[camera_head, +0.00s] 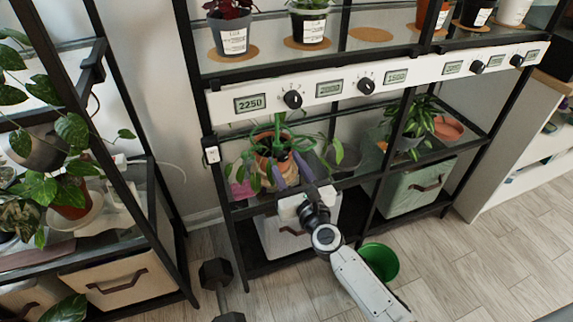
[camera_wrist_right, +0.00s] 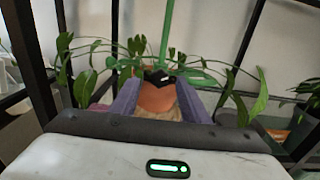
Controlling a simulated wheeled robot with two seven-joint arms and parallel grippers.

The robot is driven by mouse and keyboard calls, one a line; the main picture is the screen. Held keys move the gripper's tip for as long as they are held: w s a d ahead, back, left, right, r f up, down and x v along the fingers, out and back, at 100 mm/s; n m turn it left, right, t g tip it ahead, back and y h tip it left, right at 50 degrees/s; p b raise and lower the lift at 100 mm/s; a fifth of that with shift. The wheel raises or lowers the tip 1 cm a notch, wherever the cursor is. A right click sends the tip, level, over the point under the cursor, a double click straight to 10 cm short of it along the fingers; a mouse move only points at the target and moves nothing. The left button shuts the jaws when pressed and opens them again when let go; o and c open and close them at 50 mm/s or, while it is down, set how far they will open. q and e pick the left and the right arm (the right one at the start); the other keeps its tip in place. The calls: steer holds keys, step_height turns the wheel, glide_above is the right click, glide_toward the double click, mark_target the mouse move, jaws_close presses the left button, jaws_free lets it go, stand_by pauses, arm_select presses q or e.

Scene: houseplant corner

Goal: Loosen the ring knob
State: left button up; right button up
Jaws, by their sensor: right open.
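In the head view a potted plant with trailing leaves (camera_head: 250,160) stands on the middle shelf, with a green stake (camera_head: 278,128) rising from it. The right wrist view shows the stake (camera_wrist_right: 167,35), an orange pot (camera_wrist_right: 157,100) and a small dark part (camera_wrist_right: 155,76) at the stake's foot, which may be the ring knob; its shape is unclear. My right gripper (camera_head: 289,163) is open in front of the plant. Its two purple fingers (camera_wrist_right: 158,84) stand apart on either side of the dark part; I cannot tell if they touch anything. My left gripper is out of view.
A white rail with displays and black dials (camera_head: 292,99) runs above the plant. Leafy stems spread around the fingers. A second plant (camera_head: 410,130) stands to the right. A green bucket (camera_head: 380,260) and a dumbbell (camera_head: 216,280) are on the floor.

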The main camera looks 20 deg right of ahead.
steer(key=c, duration=1.1)
steer(key=shift+o, duration=0.2)
